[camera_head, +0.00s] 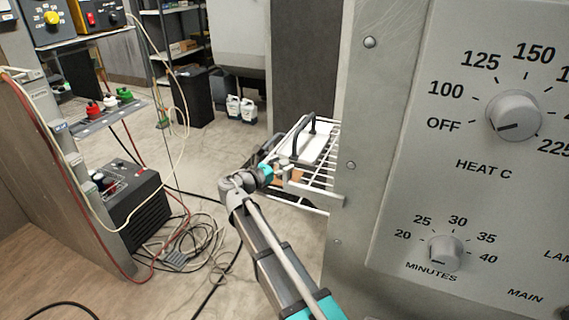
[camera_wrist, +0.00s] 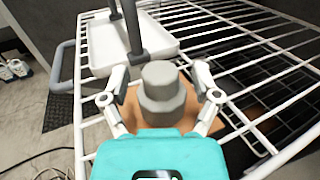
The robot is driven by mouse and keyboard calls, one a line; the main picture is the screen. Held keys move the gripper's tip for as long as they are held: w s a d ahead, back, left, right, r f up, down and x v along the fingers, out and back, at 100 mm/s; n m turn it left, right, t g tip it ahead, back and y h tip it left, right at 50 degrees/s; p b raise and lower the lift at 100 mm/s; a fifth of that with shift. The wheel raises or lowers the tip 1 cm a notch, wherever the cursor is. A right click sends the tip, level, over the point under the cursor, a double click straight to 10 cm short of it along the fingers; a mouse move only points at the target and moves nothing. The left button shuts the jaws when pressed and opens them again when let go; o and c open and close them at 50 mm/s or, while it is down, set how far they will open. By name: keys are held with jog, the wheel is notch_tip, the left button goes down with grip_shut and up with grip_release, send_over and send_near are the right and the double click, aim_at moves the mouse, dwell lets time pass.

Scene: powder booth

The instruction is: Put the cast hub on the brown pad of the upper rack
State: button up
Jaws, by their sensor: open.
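The cast hub (camera_wrist: 161,100) is a grey stepped cylinder with a narrower top. In the wrist view it stands upright, apparently on the brown pad (camera_wrist: 232,112); its base is partly hidden by my gripper. My gripper (camera_wrist: 160,74) is open, with one finger on each side of the hub and small gaps visible between. The pad lies at the white wire rack (camera_wrist: 265,72). In the head view, my gripper (camera_head: 274,172) is at the near left edge of the rack (camera_head: 322,180); the hub cannot be made out there. A brown patch (camera_head: 291,175) shows beside the gripper.
A white tray (camera_wrist: 165,50) with a dark upright handle (camera_wrist: 131,25) sits on the rack just beyond the hub. The grey oven panel (camera_head: 385,190) stands close on the right. Cables (camera_head: 190,235) lie on the floor at left.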

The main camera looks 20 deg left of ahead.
jog(key=v, duration=1.1)
dwell(1.3)
